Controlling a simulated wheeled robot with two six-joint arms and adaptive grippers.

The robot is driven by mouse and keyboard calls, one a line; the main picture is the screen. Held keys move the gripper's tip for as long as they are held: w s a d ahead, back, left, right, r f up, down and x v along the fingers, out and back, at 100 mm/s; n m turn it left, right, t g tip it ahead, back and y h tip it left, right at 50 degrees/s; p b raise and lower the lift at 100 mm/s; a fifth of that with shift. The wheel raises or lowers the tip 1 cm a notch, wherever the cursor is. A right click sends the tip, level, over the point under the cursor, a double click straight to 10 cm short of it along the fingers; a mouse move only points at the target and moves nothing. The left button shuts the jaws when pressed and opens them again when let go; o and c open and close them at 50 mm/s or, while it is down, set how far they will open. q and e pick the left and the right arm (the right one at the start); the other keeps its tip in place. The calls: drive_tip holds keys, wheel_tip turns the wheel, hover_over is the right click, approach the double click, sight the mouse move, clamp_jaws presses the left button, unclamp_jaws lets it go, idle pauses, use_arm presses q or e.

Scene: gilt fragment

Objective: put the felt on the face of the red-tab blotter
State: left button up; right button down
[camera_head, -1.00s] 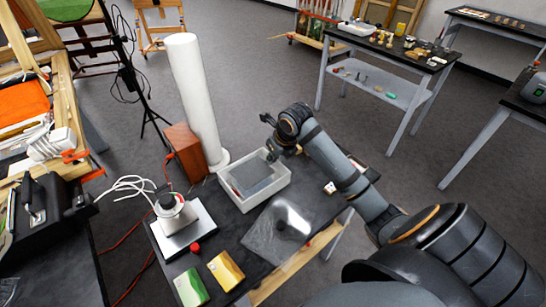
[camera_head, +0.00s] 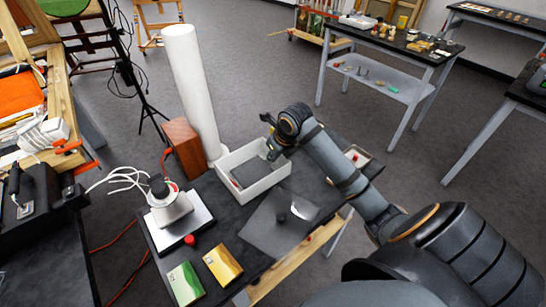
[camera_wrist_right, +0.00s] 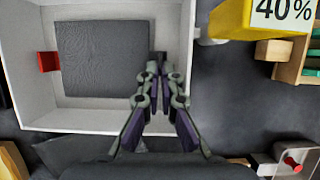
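A white open tray (camera_head: 223,161) stands on the dark table. In it lies a dark grey textured square (camera_head: 249,173), flat and near one wall; it also shows in the right wrist view (camera_wrist_right: 100,60). A red tab (camera_wrist_right: 48,61) shows at the square's left edge. Whether the square is felt, blotter or one on the other, I cannot tell. My left gripper is not in view.
A white column (camera_head: 190,85) and a brown box (camera_head: 184,148) stand behind. A metal device (camera_head: 172,208), green box (camera_head: 185,284) and yellow box (camera_head: 222,264) are nearer.

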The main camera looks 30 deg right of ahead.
drive_tip(key=shift+f, duration=0.35)
drive_tip(key=c, duration=1.6)
unclamp_jaws()
drive_tip(key=shift+o, duration=0.8)
drive_tip(key=shift+a+r, duration=0.1)
drive_tip(key=shift+a, duration=0.05)
drive_tip(key=shift+r, duration=0.15)
drive_tip(key=v, duration=1.1)
drive_tip(key=shift+s+r, duration=0.2)
drive_tip(key=shift+r, duration=0.15)
